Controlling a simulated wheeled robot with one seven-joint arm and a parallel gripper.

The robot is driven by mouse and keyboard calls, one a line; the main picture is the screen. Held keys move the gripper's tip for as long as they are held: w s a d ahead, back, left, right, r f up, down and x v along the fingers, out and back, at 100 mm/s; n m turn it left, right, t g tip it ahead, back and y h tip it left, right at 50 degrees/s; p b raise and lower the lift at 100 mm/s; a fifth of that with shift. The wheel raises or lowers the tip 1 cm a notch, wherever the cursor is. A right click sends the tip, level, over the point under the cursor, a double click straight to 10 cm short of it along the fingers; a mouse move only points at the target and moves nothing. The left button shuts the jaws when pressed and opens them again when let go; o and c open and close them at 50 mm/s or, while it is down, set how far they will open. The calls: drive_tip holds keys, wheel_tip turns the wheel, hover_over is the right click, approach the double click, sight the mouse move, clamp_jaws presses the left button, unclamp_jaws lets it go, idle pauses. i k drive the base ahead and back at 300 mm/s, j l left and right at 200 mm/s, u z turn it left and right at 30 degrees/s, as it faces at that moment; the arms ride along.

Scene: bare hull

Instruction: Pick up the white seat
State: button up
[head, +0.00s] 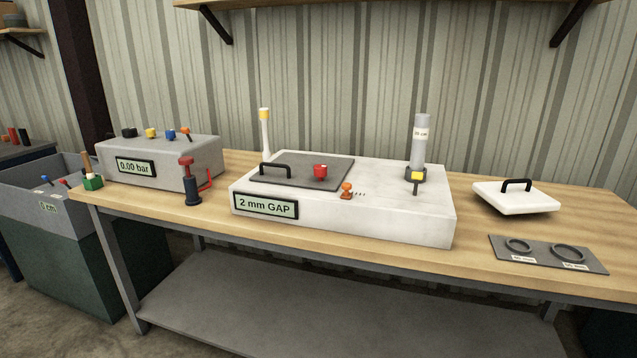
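A white slab with a black handle (516,199), which looks like the white seat, sits at the right of the wooden workbench. Its black handle (517,184) arches up from its top. It seems slightly tilted, with a dark shadow under its left edge; I cannot tell what it rests on. My gripper and arm are not in view.
A white block (342,217) with a "2 mm GAP" display, a dark plate and a grey cylinder (421,140) stands left of the slab. A grey mat (546,264) with two rings lies in front. A grey box (200,160) reads "0.00 bar". A shelf hangs above.

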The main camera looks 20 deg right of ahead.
sight(508, 196)
drive_tip(key=i+z, duration=0.3)
drive_tip(key=i+j+z, duration=0.35)
drive_tip(key=i, duration=0.15)
drive_tip(key=i+l, duration=0.05)
drive_tip(key=l, duration=0.05)
